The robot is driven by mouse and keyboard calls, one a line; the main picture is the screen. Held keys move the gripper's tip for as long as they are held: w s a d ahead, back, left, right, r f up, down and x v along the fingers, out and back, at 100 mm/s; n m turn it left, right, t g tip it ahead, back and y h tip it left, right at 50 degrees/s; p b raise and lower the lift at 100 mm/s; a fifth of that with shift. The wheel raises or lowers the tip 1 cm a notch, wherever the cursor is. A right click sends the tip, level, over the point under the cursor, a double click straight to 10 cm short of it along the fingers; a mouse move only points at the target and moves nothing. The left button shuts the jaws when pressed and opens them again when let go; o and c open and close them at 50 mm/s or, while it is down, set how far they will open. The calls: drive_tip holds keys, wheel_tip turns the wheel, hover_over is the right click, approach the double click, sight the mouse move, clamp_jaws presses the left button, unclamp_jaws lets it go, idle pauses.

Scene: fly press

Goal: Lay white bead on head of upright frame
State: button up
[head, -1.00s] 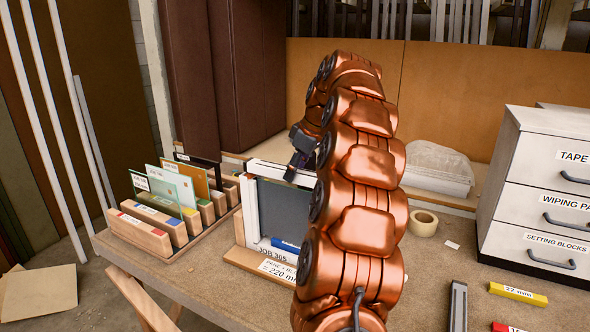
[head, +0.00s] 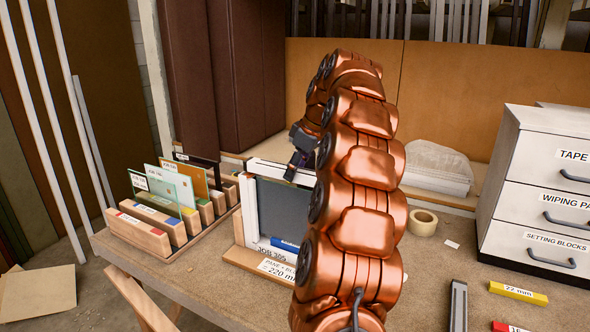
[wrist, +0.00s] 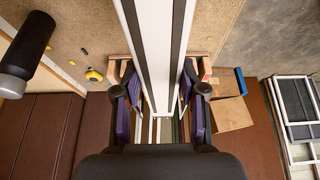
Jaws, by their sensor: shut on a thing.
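The upright frame (head: 250,212) stands on the bench in the head view, with white sides around a dark grey pane. A white bar, the bead (head: 268,167), runs along its top at the head. My gripper (head: 297,168) is over the head, its fingers pointing down. In the wrist view the white bead (wrist: 158,45), edged by dark lines, runs away between the two purple finger pads of my gripper (wrist: 160,98), which is shut on it. I cannot tell whether the bead touches the head. My arm hides the frame's right side.
A wooden rack (head: 150,238) with coloured glass samples stands left of the frame. A tape roll (head: 423,222), a yellow block (head: 518,293) and a drawer cabinet (head: 535,195) are to the right. Bare bench (head: 425,285) lies between them.

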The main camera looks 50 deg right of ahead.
drive_tip(key=shift+f+b, duration=0.6)
drive_tip(key=shift+f, duration=0.15)
drive_tip(key=o, duration=1.3)
drive_tip(key=shift+r, duration=0.1)
drive_tip(key=shift+v, duration=2.45)
drive_tip(key=s+d, duration=0.1)
drive_tip(key=s, duration=0.3)
drive_tip(key=s+d, duration=0.1)
drive_tip(key=s, duration=0.2)
drive_tip(key=s+d, duration=0.1)
drive_tip(key=s, duration=0.3)
drive_tip(key=shift+s+d, duration=0.25)
drive_tip(key=shift+s, duration=0.05)
